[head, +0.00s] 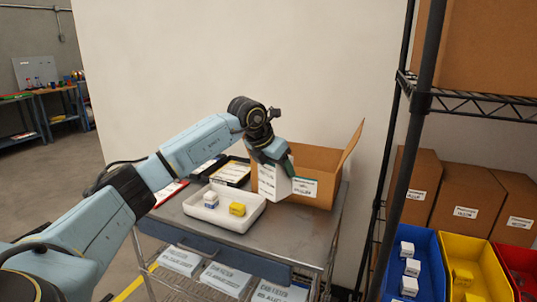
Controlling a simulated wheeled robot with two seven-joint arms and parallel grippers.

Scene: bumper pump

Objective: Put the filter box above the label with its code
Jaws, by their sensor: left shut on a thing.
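My left gripper (277,158) is shut on a white filter box (268,183) with dark print, held at the front left of an open cardboard carton (322,190). The print on the held box is too small to read. My arm hides part of the carton and its contents. White pieces with printed text lie on the lower shelf of the cart: a left one (180,260), a middle one (225,278) and a right one (278,292). Their codes are not clearly legible. My right gripper is not in view.
A white tray (255,213) on the cart top (285,232) holds a white-and-blue box (210,199) and a yellow item (237,209). Dark-framed sheets lie behind it. A black rack (425,105) with cartons and blue, yellow and red bins stands right. The cart top's front right is bare.

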